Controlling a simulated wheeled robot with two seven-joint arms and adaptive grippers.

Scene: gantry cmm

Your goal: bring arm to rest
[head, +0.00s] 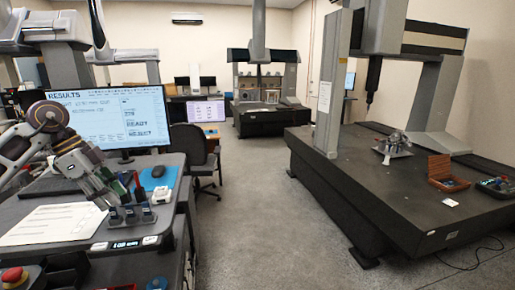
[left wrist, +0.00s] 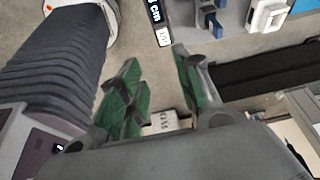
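My left arm comes in from the left in the head view, bent over the near desk (head: 28,210). Its gripper (head: 108,192) hangs tilted downward near a small rack (head: 132,214) with several upright slots. I cannot tell from this view whether it touches the rack. In the left wrist view the gripper (left wrist: 158,82) shows two green-padded fingers standing well apart, with nothing held between them. The gap shows grey floor and part of a small white lettered item (left wrist: 160,121). My right gripper is not in view.
A chair (head: 197,155) stands behind. A large measuring table (head: 370,190) is at right. Open floor lies between.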

